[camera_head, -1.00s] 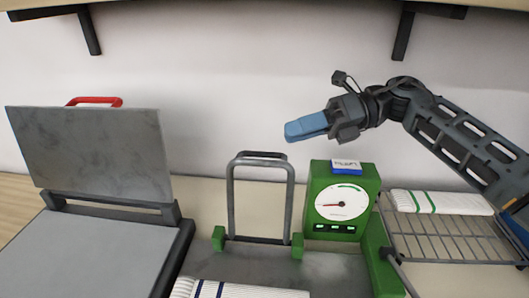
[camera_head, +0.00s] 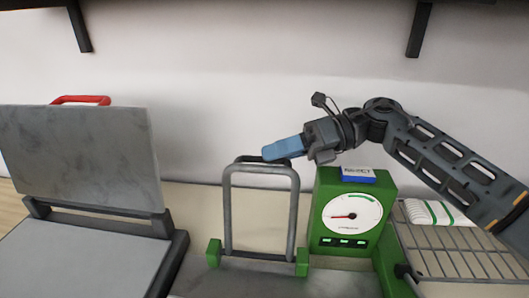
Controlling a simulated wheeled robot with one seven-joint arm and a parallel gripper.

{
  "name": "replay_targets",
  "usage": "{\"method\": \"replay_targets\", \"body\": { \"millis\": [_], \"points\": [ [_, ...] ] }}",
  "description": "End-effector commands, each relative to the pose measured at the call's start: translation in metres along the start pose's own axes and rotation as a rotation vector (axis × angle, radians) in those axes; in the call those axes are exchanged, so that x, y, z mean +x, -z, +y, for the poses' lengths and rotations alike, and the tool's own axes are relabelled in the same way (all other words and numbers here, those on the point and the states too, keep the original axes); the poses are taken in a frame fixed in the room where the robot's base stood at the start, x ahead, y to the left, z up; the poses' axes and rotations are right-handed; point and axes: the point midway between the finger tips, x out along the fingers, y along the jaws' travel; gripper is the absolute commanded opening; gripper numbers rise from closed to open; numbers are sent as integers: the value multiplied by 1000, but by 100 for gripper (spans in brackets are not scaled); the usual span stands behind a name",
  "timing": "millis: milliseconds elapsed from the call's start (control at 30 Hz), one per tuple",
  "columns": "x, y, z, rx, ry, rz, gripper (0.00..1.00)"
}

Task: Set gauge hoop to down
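The gauge hoop (camera_head: 229,215) is a grey metal frame with a dark grip bar on top. It stands upright between two green hinge blocks at the front of the green gauge unit (camera_head: 324,189). My gripper (camera_head: 283,148), with blue fingers, is at the hoop's top bar, slightly above and to the right of its middle. The fingertips overlap the bar in the picture; I cannot tell whether they touch it. The fingers are seen side-on, so I cannot tell whether they are open or shut.
A round dial (camera_head: 352,217) and a blue-and-white block (camera_head: 358,174) are on the green unit. A wire rack (camera_head: 450,262) with a folded white-and-green knit (camera_head: 432,213) is on the right. A raised grey press lid (camera_head: 80,155) with a red handle (camera_head: 80,100) is on the left.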

Motion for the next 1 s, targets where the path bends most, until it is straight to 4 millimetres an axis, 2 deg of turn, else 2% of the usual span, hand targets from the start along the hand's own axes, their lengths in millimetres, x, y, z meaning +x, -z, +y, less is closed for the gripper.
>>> {"method": "replay_targets", "body": {
  "millis": [100, 200, 533, 800, 1000],
  "points": [
    [16, 0, 1, 1, -1, 2, 25],
    [23, 0, 0, 1, 0, 1, 25],
    [27, 1, 0, 0, 0, 0, 25],
    [27, 0, 0, 0, 0, 0, 0],
    [27, 0, 0, 0, 1, 0, 0]
  ]
}}
